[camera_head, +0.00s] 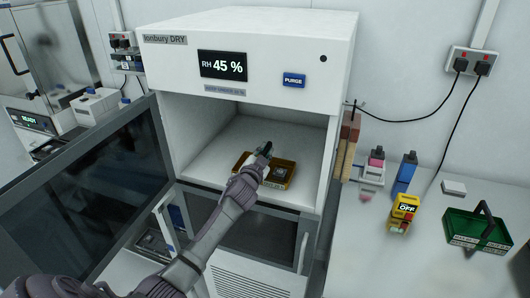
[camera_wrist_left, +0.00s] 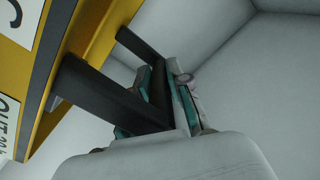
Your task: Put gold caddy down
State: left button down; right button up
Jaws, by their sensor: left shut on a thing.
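The gold caddy (camera_head: 280,180) is a shallow yellow tray inside the open compartment of the white dry cabinet (camera_head: 330,115). My left gripper (camera_head: 264,152) reaches in from the front and is shut on the caddy's dark handle. In the left wrist view, the handle (camera_wrist_left: 100,95) runs between my left gripper's fingers (camera_wrist_left: 165,95), and the caddy's yellow side (camera_wrist_left: 52,85) with a white label fills the left. The caddy sits at or just above the compartment floor; I cannot tell if it touches. My right gripper is not in view.
The cabinet's dark glass door (camera_head: 85,195) stands open at left. A second closed dark-fronted compartment (camera_head: 250,240) lies below. On the right bench are a green caddy (camera_head: 478,230), a yellow device marked OFF (camera_head: 402,213) and a blue-topped item (camera_head: 405,172). The compartment floor around the caddy is clear.

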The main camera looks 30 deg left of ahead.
pick_arm(q)
jog(key=c, duration=1.4)
grip_release()
jog(key=shift+o, duration=1.5)
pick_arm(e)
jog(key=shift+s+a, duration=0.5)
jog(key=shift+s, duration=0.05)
pick_arm(q)
jog(key=shift+s, duration=0.1)
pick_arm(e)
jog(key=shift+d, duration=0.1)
